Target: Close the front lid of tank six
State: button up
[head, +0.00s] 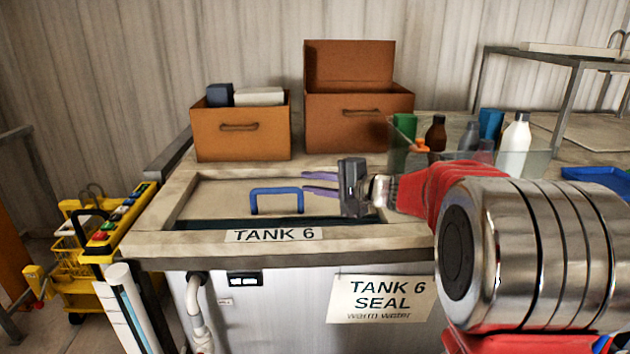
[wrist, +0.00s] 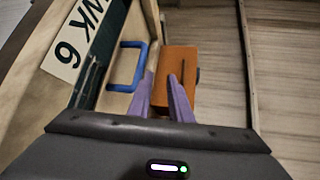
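The lid of tank six (head: 215,200) is a flat beige panel inside the tank rim (head: 385,234), with a dark strip of opening (head: 205,224) along its front edge. A blue bracket handle (head: 277,190) stands on the lid. In the wrist view the handle (wrist: 141,66) shows left of my fingers. My gripper (head: 312,183) has two purple fingers, apart and empty, just right of the handle in the head view. The fingers (wrist: 164,88) also show apart in the wrist view. I cannot tell their exact height over the lid. My arm hides the lid's right part.
Two brown boxes (head: 240,144) (head: 333,134) stand behind the lid; the right one has a raised top. A clear bin of bottles (head: 541,163) is at the right. A yellow cart (head: 78,255) stands on the floor at the left. A TANK 6 label (head: 274,235) marks the front rim.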

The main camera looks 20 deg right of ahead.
jog(key=s+a+n+g, duration=0.1)
jog(key=s+a, duration=0.1)
jog(key=s, duration=0.1)
jog(key=s+a+n+g, duration=0.1)
jog(key=s+a, duration=0.1)
jog(key=s, duration=0.1)
jog(key=s+a+n+g, duration=0.1)
jog(key=s+a, duration=0.2)
jog(key=shift+f+n, duration=0.3)
grip_shut()
jog(key=s+a+f+n+g+h, duration=0.1)
jog(key=s+a+n+g, duration=0.1)
jog(key=s, duration=0.3)
jog(key=s+a+f+n+g+h, duration=0.1)
jog(key=s+a+f, duration=0.1)
jog(key=s, duration=0.4)
jog(key=s+d+f+n+h, duration=0.3)
jog(key=s, duration=0.6)
jog(key=s+d+f+n+g+h, duration=0.1)
jog(key=s+d+f+n+h, duration=0.1)
jog(key=s, duration=0.8)
jog(key=d+f+h, duration=0.1)
jog(key=d+h, duration=0.1)
jog(key=shift+d+n, duration=0.3)
jog(key=shift+n, duration=0.1)
jog(key=shift+s, duration=0.15)
